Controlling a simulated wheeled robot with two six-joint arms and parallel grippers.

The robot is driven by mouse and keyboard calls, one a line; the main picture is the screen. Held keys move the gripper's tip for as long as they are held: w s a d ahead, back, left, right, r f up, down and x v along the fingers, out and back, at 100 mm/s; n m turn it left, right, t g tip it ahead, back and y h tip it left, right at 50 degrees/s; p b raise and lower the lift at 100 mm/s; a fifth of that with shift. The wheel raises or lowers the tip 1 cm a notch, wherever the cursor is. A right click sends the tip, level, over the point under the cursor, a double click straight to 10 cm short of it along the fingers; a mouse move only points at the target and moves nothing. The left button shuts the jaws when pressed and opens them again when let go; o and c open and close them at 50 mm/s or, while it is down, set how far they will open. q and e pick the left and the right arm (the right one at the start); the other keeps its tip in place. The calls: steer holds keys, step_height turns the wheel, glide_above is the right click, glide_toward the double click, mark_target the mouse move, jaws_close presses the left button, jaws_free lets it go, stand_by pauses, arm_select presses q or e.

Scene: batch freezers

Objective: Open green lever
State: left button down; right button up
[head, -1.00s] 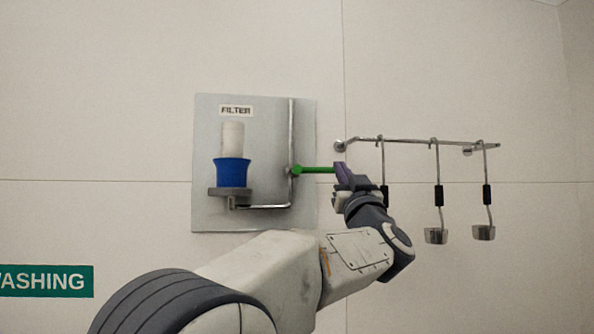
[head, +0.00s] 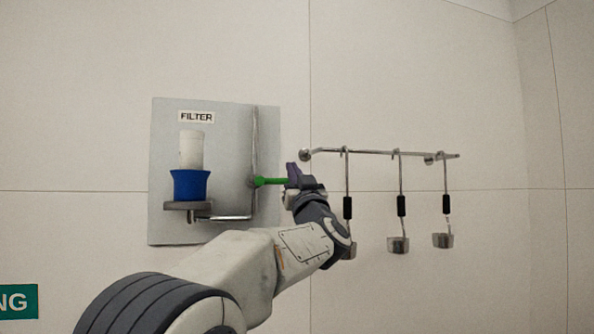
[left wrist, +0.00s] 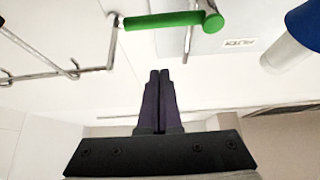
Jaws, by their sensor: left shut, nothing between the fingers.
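The green lever (head: 270,182) sticks out to the right, level, from the vertical metal pipe on the filter panel (head: 225,130). My left gripper (head: 292,172) is at the lever's right end in the head view and hides that end. In the left wrist view the green lever (left wrist: 165,20) runs across the top, and the shut, empty fingertips (left wrist: 159,72) point towards it with a visible gap in the picture. Whether they touch it I cannot tell. My right gripper is in neither view.
A blue and white filter (head: 190,184) sits on a bracket at the panel's left. A wall rail (head: 380,153) with several hanging ladles (head: 398,244) is just right of my left gripper. A green sign (head: 18,301) is at the lower left. The wall above is clear.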

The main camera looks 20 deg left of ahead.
mark_target(276, 181)
arm_select(q)
steer(key=w, duration=0.1)
steer(key=w+a+f+p, duration=0.1)
steer(key=w+a+p, duration=0.1)
steer(key=shift+w+a+f, duration=0.2)
steer(key=shift+w+a, duration=0.05)
steer(key=shift+w, duration=0.1)
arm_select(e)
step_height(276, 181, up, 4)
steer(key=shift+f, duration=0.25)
arm_select(q)
steer(key=shift+d, duration=0.1)
